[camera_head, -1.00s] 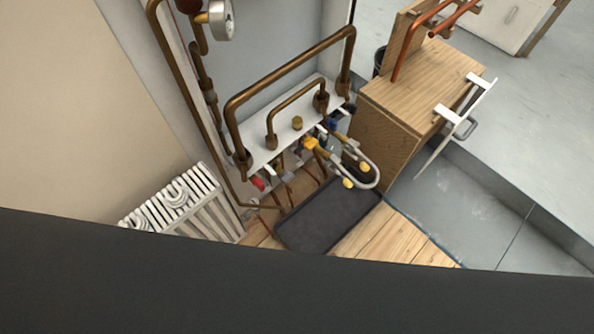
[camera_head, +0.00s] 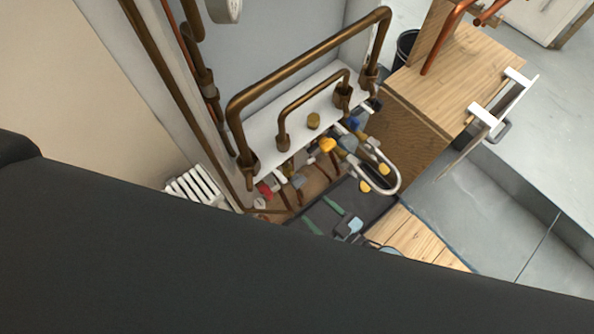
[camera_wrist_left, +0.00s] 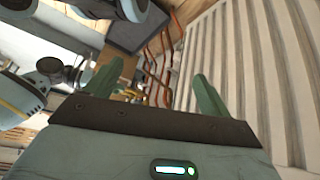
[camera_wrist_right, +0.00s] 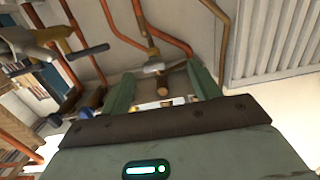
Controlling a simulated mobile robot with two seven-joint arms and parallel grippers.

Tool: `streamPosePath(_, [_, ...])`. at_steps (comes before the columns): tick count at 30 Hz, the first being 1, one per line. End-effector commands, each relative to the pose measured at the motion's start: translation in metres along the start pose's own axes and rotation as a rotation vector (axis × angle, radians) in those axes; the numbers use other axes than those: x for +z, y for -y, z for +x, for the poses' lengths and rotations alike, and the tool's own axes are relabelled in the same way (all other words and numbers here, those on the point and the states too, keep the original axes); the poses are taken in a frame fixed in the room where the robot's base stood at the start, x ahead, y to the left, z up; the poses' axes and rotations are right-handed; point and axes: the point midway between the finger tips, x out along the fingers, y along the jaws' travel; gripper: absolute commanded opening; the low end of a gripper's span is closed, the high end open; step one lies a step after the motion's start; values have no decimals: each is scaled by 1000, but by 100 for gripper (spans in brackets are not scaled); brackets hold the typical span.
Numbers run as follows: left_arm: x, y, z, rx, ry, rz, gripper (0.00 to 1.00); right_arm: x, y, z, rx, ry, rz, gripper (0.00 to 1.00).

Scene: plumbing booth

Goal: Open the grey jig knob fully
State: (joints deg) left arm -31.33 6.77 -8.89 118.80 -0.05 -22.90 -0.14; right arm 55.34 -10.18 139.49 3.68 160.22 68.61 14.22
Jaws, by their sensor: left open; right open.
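A small grey piece (camera_head: 298,181), which looks like the grey knob, sits under the white shelf next to a red handle (camera_head: 265,190). My right gripper (camera_head: 318,211) is open and empty, below and right of it, apart from it. In the right wrist view my right gripper (camera_wrist_right: 160,70) has its two green fingers spread; a pale valve fitting (camera_wrist_right: 153,67) shows beyond and between the tips. I cannot tell if that is the knob. My left gripper (camera_wrist_left: 157,70) is open and empty in the left wrist view, with pipes beyond it; it is hidden in the head view.
Brown pipes (camera_head: 305,60) arch over the white shelf (camera_head: 262,130). A radiator (camera_head: 195,186) stands left, a wooden cabinet (camera_head: 452,85) right. My dark body blocks the bottom.

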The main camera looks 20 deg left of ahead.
Motion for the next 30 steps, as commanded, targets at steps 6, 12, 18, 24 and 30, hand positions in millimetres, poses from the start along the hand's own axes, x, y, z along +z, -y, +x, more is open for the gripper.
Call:
streamPosePath(6, [2,2,2,0,3,6,82,-21,-13,16,46,-72,14,62])
streamPosePath(12, [6,0,3,1,9,0,82,-21,-13,22,44,-72,14,62])
streamPosePath(18, [16,-2,12,1,22,-10,82,-20,-13,48,42,-72,15,62])
streamPosePath(24, [22,0,24,0,26,-5,82,-22,-14,76,42,-70,15,62])
streamPosePath(30, [16,4,31,-2,9,8,82,-24,-15,92,42,-68,14,62])
